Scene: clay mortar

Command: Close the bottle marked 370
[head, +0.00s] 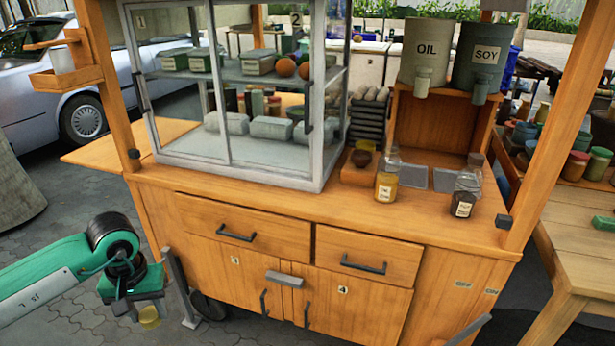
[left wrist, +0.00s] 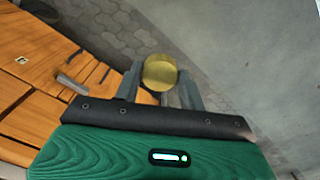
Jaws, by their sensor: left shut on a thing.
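My left gripper (head: 137,311) is at the lower left of the head view, low beside the wooden cart. It is shut on a round gold lid (head: 149,318), which also shows between the fingers in the left wrist view (left wrist: 160,72). A glass bottle with dark contents (head: 463,203) and a pale label stands upright near the right end of the counter. A bottle with yellow contents (head: 386,188) and a label stands to its left. Both labels are too small to read surely, so I cannot tell which one is marked 370. My right gripper is not in view.
The cart counter (head: 420,215) has a glass display case (head: 235,90) on its left. A wooden post (head: 565,110) rises at the right. The counter's front strip is clear.

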